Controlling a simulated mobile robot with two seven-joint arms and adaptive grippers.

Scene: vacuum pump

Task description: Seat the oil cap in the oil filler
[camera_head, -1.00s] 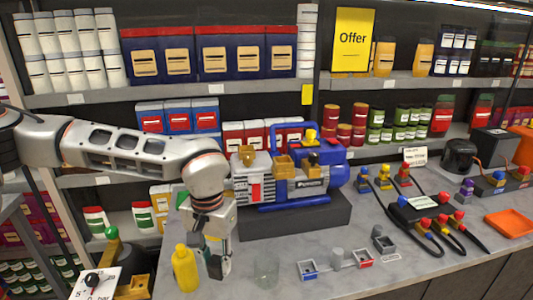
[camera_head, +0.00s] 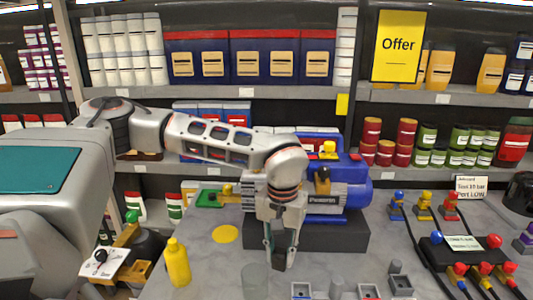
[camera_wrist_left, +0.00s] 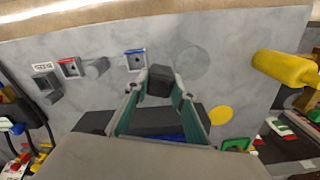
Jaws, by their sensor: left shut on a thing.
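My left gripper (camera_head: 280,256) is shut on a dark block-like piece (camera_head: 279,262), which I take to be the oil cap. In the left wrist view the dark piece (camera_wrist_left: 160,80) sits between the green-lined fingertips (camera_wrist_left: 160,90). It is held in front of the blue and grey vacuum pump (camera_head: 345,192), apart from it; whether it clears the bench I cannot tell. My wrist hides the middle of the pump. My right gripper is not in view.
A yellow bottle (camera_head: 177,264) and a clear glass (camera_head: 255,280) stand on the grey bench left of my gripper. A yellow disc (camera_head: 225,234) lies behind them. Small trays (camera_head: 400,285) and cabled plugs (camera_head: 450,208) lie to the right. Stocked shelves rise behind.

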